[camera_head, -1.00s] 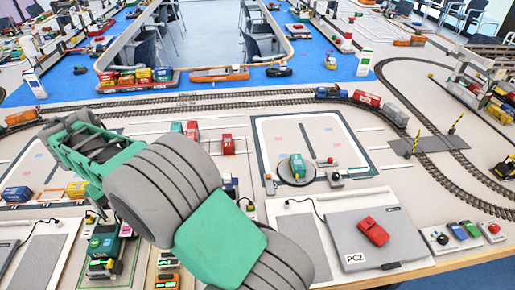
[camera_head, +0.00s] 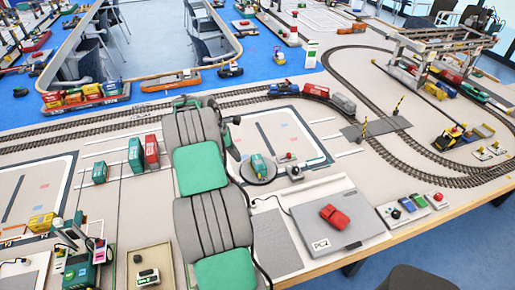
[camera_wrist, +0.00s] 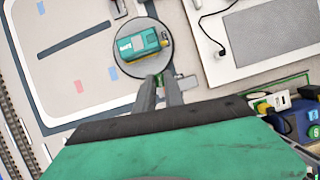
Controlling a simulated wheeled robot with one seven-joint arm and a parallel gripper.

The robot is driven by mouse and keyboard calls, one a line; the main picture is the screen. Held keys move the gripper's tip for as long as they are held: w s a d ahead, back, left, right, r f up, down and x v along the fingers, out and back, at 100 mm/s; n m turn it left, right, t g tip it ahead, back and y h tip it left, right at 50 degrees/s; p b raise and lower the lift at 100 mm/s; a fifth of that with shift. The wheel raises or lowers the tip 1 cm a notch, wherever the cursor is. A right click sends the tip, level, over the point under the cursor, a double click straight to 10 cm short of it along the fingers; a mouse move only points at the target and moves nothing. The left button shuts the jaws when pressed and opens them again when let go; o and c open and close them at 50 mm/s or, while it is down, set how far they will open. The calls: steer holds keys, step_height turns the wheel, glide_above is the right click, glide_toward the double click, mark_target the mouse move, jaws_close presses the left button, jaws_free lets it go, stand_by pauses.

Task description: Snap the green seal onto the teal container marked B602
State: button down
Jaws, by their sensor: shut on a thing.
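A teal container (camera_wrist: 142,44) with a white label and a yellow end sits on a round grey disc (camera_wrist: 123,72) in the wrist view. I cannot read its full marking. It also shows in the head view (camera_head: 259,166), right of my arm. My gripper (camera_wrist: 160,82) is in the wrist view, its fingers nearly together just below the container, over the disc's edge. It is shut on a small, mostly hidden thing, with a bit of green at the fingertips that appears to be the green seal. In the head view I cannot make out the fingertips.
A gantry crane (camera_head: 440,45) and tracks are at the right. The marked area behind the disc is mostly clear.

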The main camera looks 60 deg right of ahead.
steer(key=n, duration=0.1)
glide_above(262, 166)
steer(key=w+a, duration=0.1)
steer(key=a, duration=0.1)
steer(key=shift+d+f, duration=0.25)
steer(key=shift+f, duration=0.45)
steer(key=shift+d+f, duration=0.1)
steer(key=shift+f, duration=0.05)
step_height(262, 166, down, 4)
steer(key=b, duration=0.4)
steer(key=shift+f, duration=0.5)
steer(key=shift+s+r+p, duration=0.1)
steer(key=shift+p, duration=0.4)
steer(key=shift+f, duration=0.45)
steer(key=c, duration=0.9)
jaws_free()
